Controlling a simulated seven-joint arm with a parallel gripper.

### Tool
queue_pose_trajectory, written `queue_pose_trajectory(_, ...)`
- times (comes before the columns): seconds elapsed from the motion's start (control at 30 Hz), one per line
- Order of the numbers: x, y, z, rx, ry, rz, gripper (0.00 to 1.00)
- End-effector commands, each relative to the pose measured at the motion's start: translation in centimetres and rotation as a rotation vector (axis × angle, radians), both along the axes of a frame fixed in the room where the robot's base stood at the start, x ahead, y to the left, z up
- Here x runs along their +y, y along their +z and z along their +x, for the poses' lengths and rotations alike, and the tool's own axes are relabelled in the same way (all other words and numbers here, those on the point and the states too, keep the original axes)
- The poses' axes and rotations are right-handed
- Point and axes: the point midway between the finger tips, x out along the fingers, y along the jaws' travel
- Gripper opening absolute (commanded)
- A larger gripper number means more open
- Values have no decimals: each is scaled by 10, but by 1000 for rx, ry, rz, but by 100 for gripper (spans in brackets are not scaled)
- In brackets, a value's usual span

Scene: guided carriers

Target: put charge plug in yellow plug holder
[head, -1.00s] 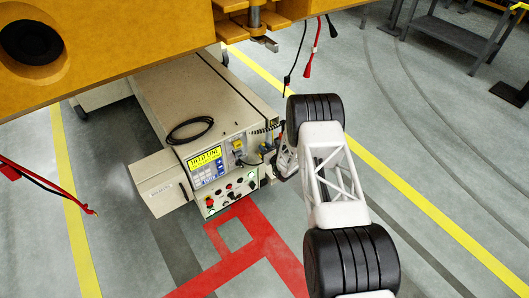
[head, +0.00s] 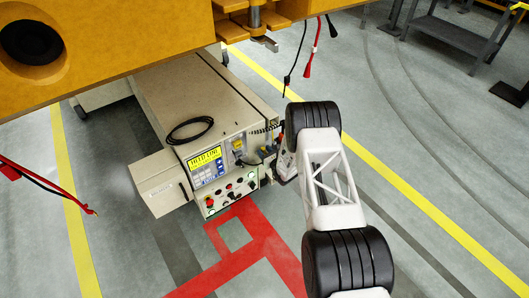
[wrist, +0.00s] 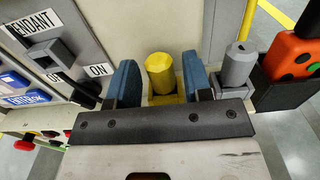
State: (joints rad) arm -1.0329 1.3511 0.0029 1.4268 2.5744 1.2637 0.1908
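In the wrist view my gripper (wrist: 161,64) has its two blue fingers apart. A yellow cylinder (wrist: 160,72) shows between the fingers, with a yellow base around its foot. Narrow gaps show on both sides of it, and no contact is clear. I cannot tell whether this cylinder is the charge plug or part of the yellow holder. In the head view my wrist hides much of the gripper at the cabinet's right front corner.
The beige cabinet (head: 190,100) has a screen and several buttons. An orange pendant (wrist: 293,58) stands at the right in a dark holder. Red and black leads (head: 305,62) hang above.

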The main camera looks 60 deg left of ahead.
Motion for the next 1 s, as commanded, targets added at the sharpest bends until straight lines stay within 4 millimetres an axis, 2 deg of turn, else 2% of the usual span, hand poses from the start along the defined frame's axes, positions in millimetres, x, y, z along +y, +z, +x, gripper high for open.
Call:
queue_pose_trajectory(0.37,0,1,0,0,0,0,52)
queue_pose_trajectory(0.57,-8,1,0,0,0,0,52)
queue_pose_trajectory(0.77,-28,1,0,0,-1,-1,52)
queue_pose_trajectory(1.0,-64,1,1,1,-1,-1,52)
